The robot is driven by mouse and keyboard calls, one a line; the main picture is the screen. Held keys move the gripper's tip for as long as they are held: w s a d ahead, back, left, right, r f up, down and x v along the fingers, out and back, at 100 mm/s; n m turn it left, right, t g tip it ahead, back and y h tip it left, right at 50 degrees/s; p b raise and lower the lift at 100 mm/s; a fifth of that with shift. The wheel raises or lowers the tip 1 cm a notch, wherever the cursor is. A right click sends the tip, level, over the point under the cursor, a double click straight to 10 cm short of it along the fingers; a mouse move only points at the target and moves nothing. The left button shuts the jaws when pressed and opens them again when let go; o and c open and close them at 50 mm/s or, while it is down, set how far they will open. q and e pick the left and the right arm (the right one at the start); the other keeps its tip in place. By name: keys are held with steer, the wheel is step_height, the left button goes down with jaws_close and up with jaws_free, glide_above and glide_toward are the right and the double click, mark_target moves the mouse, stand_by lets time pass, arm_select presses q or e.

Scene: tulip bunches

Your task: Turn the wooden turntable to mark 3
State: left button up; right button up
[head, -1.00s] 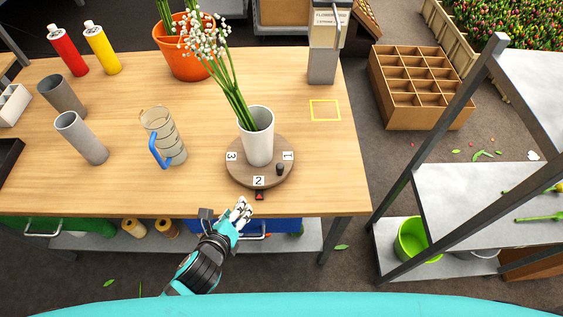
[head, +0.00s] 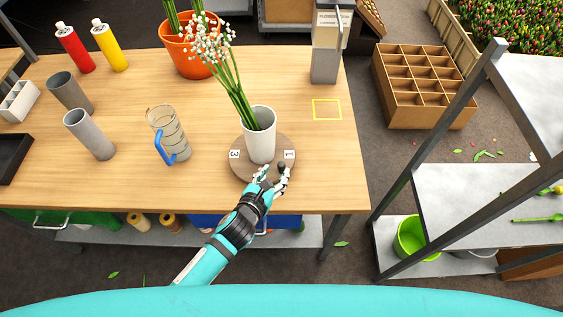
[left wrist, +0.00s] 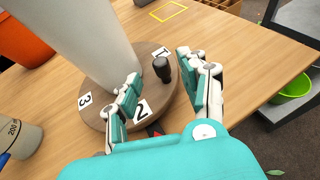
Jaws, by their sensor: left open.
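The round wooden turntable (head: 240,166) sits near the front edge of the table with a white vase (head: 261,140) of white-flowered stems on it. Its labels 3 (left wrist: 85,100), 2 (left wrist: 141,111) and 1 (left wrist: 161,52) show in the left wrist view. Label 2 faces the front, by a red marker (left wrist: 155,130) on the table. A dark upright knob (left wrist: 162,69) stands on the turntable near label 1. My left gripper (head: 275,177) is open over the turntable's front edge; in the left wrist view (left wrist: 160,88) the knob stands between and beyond its fingers. My right gripper is not in view.
A measuring jug (head: 168,136) with a blue handle and grey cylinders (head: 90,134) stand to the left. An orange pot (head: 190,50) is behind. A yellow square outline (head: 326,110) marks bare table at right. A metal shelf (head: 470,205) stands further right.

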mark_target(280, 166)
arm_select(q)
steer(key=x, duration=0.6)
steer(key=shift+c, duration=0.3)
jaws_close()
steer(key=shift+a, duration=0.1)
